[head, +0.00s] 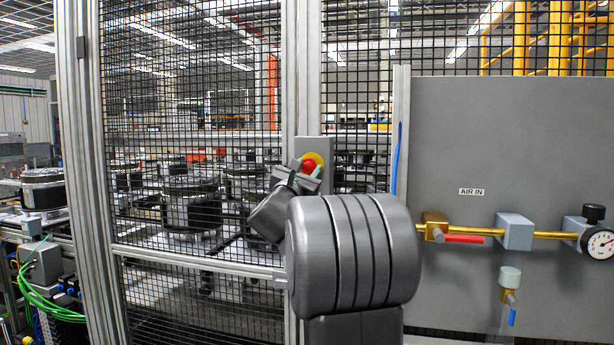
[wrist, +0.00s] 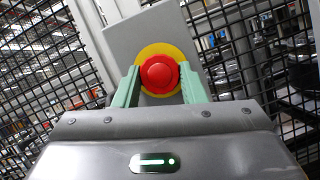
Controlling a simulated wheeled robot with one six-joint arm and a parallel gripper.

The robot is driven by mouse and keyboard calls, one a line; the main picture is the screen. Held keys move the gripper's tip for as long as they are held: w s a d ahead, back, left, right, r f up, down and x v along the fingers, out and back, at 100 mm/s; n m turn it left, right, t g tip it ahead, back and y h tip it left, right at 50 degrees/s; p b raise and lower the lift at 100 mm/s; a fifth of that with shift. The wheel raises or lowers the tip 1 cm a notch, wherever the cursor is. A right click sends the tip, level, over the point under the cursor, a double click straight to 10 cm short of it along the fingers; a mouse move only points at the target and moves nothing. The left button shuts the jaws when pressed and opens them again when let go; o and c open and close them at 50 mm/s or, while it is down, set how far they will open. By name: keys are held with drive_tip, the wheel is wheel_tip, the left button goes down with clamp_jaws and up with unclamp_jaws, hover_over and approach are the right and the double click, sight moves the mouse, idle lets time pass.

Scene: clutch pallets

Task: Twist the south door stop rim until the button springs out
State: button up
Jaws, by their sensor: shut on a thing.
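The south door stop is a red mushroom button (wrist: 159,74) on a yellow disc (wrist: 160,52), fixed to a grey box (wrist: 143,33) on the fence post. In the head view the red button (head: 309,166) shows just past my gripper (head: 308,172). In the wrist view the green fingers of my gripper (wrist: 159,86) stand on the left and right of the red rim and are shut on it. The gripper is rolled relative to the upright post. Whether the button is pressed in or out, I cannot tell. My arm hides the lower part of the post.
Black mesh fence panels (head: 190,215) stand on both sides of the post, with machinery behind them. A grey panel (head: 500,130) at the right carries a brass air line, a red-handled valve (head: 460,238) and a gauge (head: 598,243). Green cables (head: 40,290) hang at the lower left.

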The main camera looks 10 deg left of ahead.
drive_tip(key=m+b, duration=0.1)
drive_tip(key=m+h, duration=0.1)
drive_tip(key=m, duration=0.1)
drive_tip(key=shift+a+f+g+h+b, duration=0.15)
drive_tip(key=shift+g+h+b, duration=0.15)
drive_tip(key=shift+b, duration=0.05)
drive_tip(key=shift+r+m+g+h+b, duration=0.15)
drive_tip(key=shift+m+g+h+b, duration=0.2)
drive_tip(key=shift+m, duration=0.8)
drive_tip(key=shift+r+m+g+h+b, duration=0.1)
drive_tip(key=shift+m+g+h+b, duration=0.25)
drive_tip(key=shift+m, duration=0.8)
drive_tip(key=o, duration=1)
drive_tip(key=b+v, duration=0.2)
drive_tip(key=v, duration=1.1)
drive_tip(key=shift+s+a, duration=0.25)
drive_tip(key=shift+s, duration=0.05)
drive_tip(key=shift+f, duration=0.1)
